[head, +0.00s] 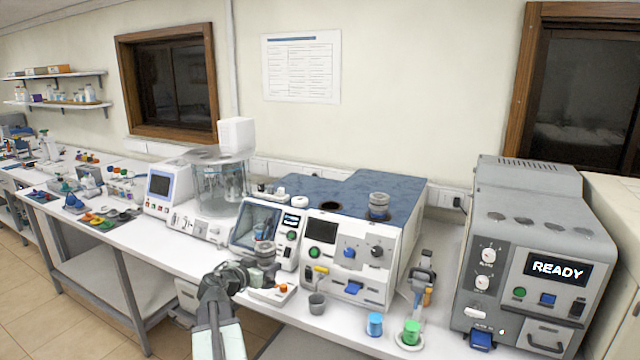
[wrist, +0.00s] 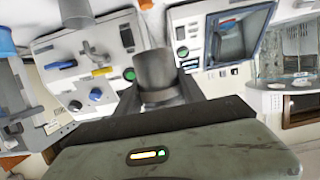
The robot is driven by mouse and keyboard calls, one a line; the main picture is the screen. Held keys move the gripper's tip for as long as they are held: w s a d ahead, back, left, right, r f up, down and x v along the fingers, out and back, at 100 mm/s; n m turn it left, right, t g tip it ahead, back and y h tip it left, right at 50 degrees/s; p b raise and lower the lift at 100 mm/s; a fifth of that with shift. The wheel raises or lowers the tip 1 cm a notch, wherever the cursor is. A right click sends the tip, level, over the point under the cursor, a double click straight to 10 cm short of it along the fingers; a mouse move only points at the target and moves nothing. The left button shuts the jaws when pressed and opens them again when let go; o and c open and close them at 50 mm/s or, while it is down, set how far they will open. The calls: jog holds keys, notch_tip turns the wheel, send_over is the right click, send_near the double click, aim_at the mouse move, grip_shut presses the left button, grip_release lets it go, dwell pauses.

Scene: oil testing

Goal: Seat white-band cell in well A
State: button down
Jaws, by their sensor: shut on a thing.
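My gripper (head: 254,272) is shut on a grey metal cell (head: 265,252), held upright in front of the bench instrument. In the wrist view the cell (wrist: 157,75) shows as a plain grey cylinder between the fingers. I cannot make out a white band on it. The blue-topped instrument (head: 355,187) has a dark open well (head: 330,207) on the left of its top. A similar grey cell (head: 379,203) stands at the right well on that top. I cannot read any well letters. The held cell is apart from the instrument's top, in front of and lower than it.
A grey cup (head: 317,303), a blue cup (head: 375,324) and a green cup (head: 411,332) stand along the bench's front edge. A grey machine (head: 530,255) reading READY stands at right. A glass bath (head: 222,185) stands left. The space above the blue top's left side is clear.

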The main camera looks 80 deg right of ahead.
jog(key=w+d+r+p, duration=0.1)
jog(key=d+r+p, duration=0.3)
jog(key=r+p, duration=0.4)
jog(key=w+d+r+p, duration=0.2)
jog(key=d+r+p, duration=0.3)
jog(key=r+p, duration=0.3)
notch_tip(320, 180, up, 3)
jog(key=shift+d, duration=0.15)
